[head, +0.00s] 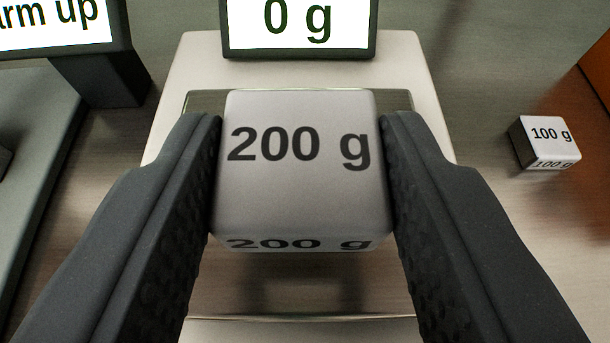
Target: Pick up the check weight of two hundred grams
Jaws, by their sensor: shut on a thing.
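The 200 g check weight (302,190) is a light grey block with "200 g" printed on its top and front faces. My gripper (305,170) is shut on it, with one dark ribbed finger against its left side and one against its right. The weight is in the middle of the head view, in front of a scale. It hides much of the scale's pan, and I cannot tell exactly how high it is above the surface.
The pale scale (195,60) has a display (298,22) reading "0 g". A smaller 100 g weight (548,142) rests at the right. A second display (58,25) ending in "rm up" stands at the upper left, above a grey-green surface (35,130). An orange-brown edge (597,85) is at the far right.

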